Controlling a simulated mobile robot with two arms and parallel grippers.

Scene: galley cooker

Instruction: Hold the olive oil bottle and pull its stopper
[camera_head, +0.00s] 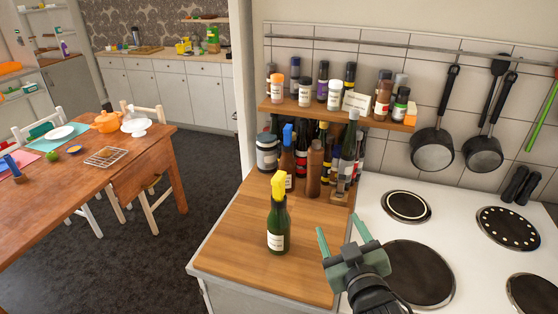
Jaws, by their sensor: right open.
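The olive oil bottle (278,229) is dark green with a pale label and stands upright on the wooden counter, near its front. Its yellow stopper (279,188) sits on top of the neck. My right gripper (340,234) is to the right of the bottle, over the edge between the counter and the cooker. Its two green fingers are spread apart with nothing between them, and it does not touch the bottle. My left gripper does not show in the head view.
Several bottles and jars crowd the back of the counter, including a brown bottle (314,168). A spice shelf (338,114) hangs above them. The white cooker (385,222) with dark hotplates is at right. The counter around the green bottle is clear.

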